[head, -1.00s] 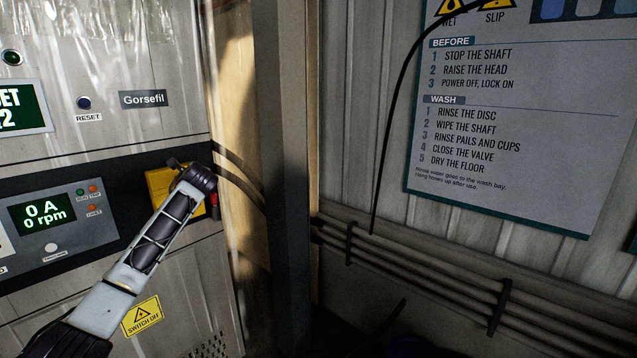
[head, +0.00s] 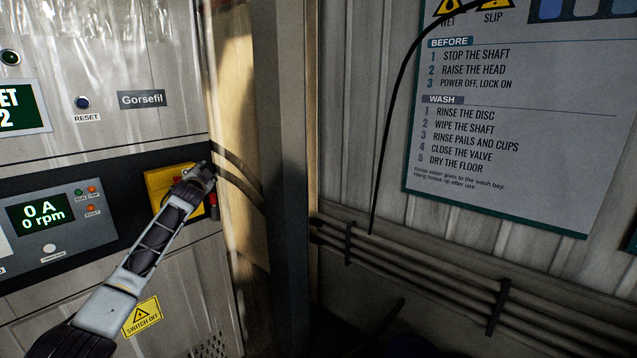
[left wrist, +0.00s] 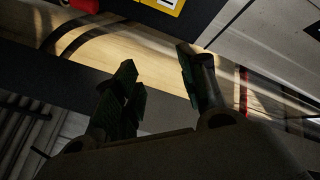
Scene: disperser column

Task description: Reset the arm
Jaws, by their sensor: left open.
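My left arm comes in from the lower left in the head view. Its gripper (head: 200,174) is in front of the yellow switch box (head: 158,187) on the cabinet and hides part of it. In the left wrist view the two fingers (left wrist: 158,80) stand apart with nothing between them. The yellow box's edge (left wrist: 168,4) shows at the top of that view, apart from the fingers. My right gripper is not in view.
The grey cabinet has a display panel (head: 40,214) reading 0 A, 0 rpm, and a blue reset button (head: 82,102). A dark post (head: 283,150) stands right of the gripper. A wash sign (head: 510,130) and pipes (head: 430,275) are on the right wall.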

